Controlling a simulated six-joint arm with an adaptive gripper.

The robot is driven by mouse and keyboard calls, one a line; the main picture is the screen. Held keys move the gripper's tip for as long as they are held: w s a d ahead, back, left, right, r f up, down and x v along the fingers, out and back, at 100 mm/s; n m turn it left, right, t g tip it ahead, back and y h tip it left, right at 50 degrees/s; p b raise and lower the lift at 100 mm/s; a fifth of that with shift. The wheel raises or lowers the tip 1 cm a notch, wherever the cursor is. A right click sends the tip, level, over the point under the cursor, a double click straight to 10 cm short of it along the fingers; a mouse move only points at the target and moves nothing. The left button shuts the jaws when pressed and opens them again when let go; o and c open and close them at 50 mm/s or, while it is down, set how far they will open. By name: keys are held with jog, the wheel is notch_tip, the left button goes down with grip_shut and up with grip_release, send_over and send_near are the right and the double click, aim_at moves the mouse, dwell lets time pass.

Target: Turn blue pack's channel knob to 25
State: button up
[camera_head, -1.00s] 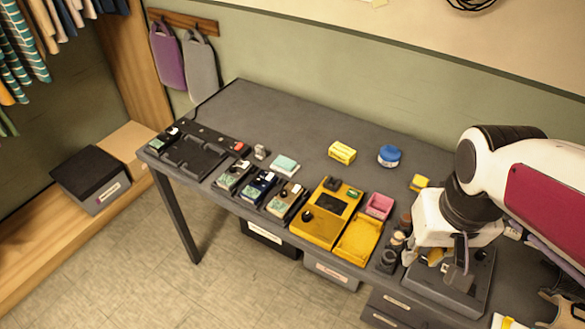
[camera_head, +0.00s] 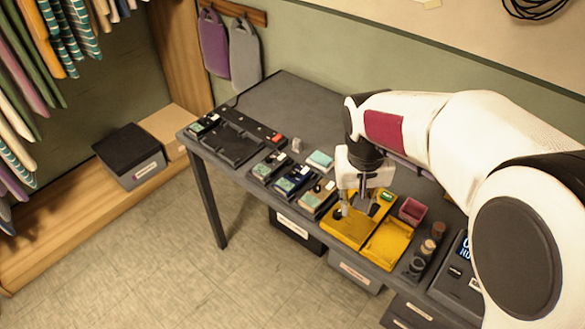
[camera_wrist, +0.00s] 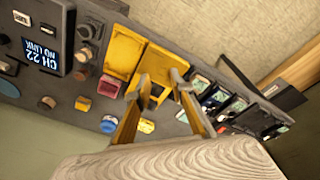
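The blue pack (camera_head: 293,181) lies in the middle of a short row of three packs near the table's front edge, left of the yellow fixture. It shows small in the wrist view (camera_wrist: 216,97); its knob is too small to read. My gripper (camera_head: 358,203) is over the yellow fixture (camera_head: 350,234), right of the packs, and holds nothing that I can see. In the wrist view my gripper's fingers (camera_wrist: 161,80) are apart, with part of the yellow fixture (camera_wrist: 165,62) between and beyond them. A display (camera_wrist: 41,53) reads CH 22 NO LINK.
A yellow tray (camera_head: 387,245) and a pink box (camera_head: 412,210) stand right of the fixture. Several round knobs or caps (camera_head: 428,247) sit beyond them. A black tray (camera_head: 232,145) lies at the table's left end. The back left of the table is clear.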

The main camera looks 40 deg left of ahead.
send_near(292, 172)
jog(key=shift+n+t+y, duration=0.3)
jog(key=shift+t+y, duration=0.1)
jog(key=s+d+f, duration=0.1)
jog(key=d, duration=0.1)
jog(key=s+d+f, duration=0.3)
jog(key=s+d, duration=0.1)
jog(key=d, duration=0.1)
jog(key=shift+s+f, duration=0.2)
jog(key=shift+f, duration=0.1)
jog(key=a, duration=0.1)
jog(key=w+a, duration=0.1)
jog(key=a, duration=0.1)
jog(key=shift+w+r, duration=0.2)
jog(key=shift+w, duration=0.15)
jog(key=r, duration=0.1)
jog(key=w+a+r+m+y, duration=0.1)
jog(key=w+a+r+m+t, duration=0.1)
jog(key=shift+w+a+r, duration=0.1)
jog(key=shift+a+r, duration=0.15)
jog(key=shift+f, duration=0.1)
jog(key=shift+x, duration=3.8)
